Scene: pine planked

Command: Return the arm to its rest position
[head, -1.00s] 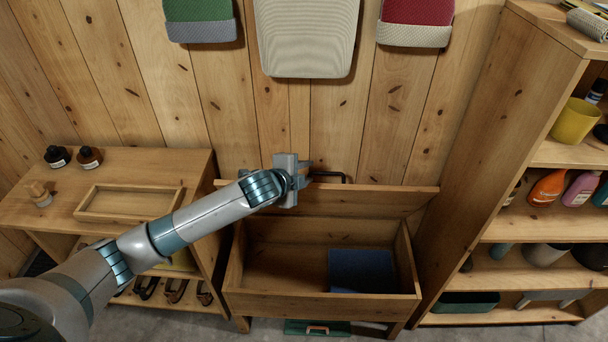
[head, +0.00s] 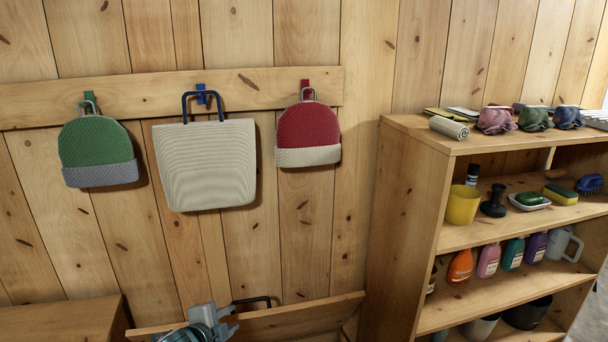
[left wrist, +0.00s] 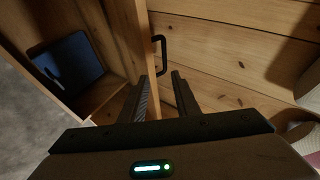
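My left gripper (head: 226,318) shows at the bottom edge of the head view, beside the raised lid (head: 290,320) of the wooden bench box and left of the lid's dark handle (head: 262,300). In the left wrist view its two fingers (left wrist: 162,90) are apart, with no object seen held between them. The handle (left wrist: 161,55) lies just beyond the fingertips there. Whether a finger touches the lid is unclear. A dark blue item (left wrist: 68,65) lies inside the open box. Most of my left arm is out of frame. My right gripper is not in view.
A green cap (head: 97,150), a beige bag (head: 204,165) and a red cap (head: 308,130) hang on a wall rail. A wooden shelf unit (head: 405,200) with bottles stands at right. A wooden table top (head: 60,320) is at lower left.

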